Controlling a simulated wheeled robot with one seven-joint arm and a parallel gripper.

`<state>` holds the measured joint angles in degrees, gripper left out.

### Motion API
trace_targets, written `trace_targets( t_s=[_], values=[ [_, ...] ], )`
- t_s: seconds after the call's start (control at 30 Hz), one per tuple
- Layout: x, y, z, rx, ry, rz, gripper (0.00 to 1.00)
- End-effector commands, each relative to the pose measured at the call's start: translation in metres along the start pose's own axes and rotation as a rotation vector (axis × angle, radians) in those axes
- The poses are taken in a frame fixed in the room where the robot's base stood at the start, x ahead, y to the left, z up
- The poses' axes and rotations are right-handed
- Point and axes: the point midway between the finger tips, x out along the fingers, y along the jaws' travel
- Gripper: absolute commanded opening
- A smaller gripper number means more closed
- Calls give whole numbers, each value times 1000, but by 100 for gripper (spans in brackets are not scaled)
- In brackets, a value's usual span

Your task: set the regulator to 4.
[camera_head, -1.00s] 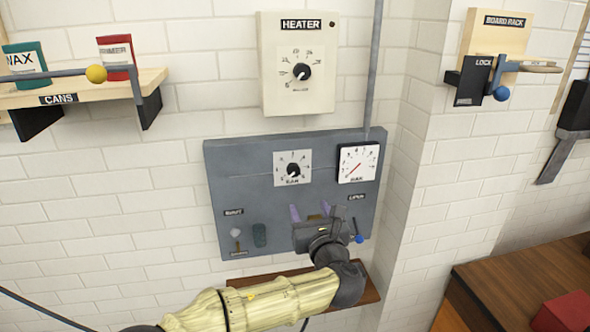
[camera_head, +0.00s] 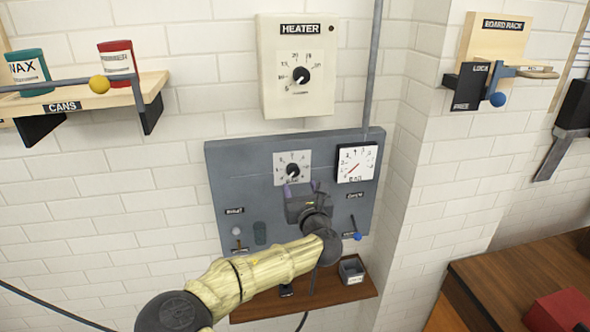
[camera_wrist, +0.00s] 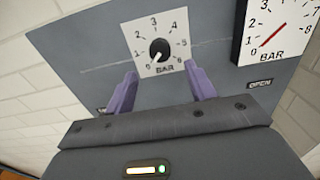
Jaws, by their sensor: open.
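In the head view the knob (camera_head: 292,170) sits in the upper middle of the grey panel (camera_head: 236,180). My gripper (camera_wrist: 160,70) is open and empty, with purple fingers spread just below the knob, apart from it. In the head view my gripper (camera_head: 301,187) is in front of the panel, just under the dial plate. The gauge (camera_head: 357,162) right of the knob has its red needle near the low end.
A heater box (camera_head: 298,95) with its own knob hangs above the panel. A blue-tipped lever (camera_head: 357,236) is at the panel's lower right. A wooden shelf (camera_head: 250,312) below carries a small grey bin (camera_head: 351,270). A vertical pipe (camera_head: 371,75) runs down to the panel.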

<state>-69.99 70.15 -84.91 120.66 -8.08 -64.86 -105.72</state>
Motion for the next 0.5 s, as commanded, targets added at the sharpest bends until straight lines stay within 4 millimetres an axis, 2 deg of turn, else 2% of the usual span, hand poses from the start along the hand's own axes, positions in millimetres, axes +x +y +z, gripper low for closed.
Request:
trace_targets(
  t_s=[0.3, 0.5],
  values=[
    [50, 0, 3, 0, 1, 1, 55],
    [73, 0, 2, -1, 1, 1, 55]
  ],
)
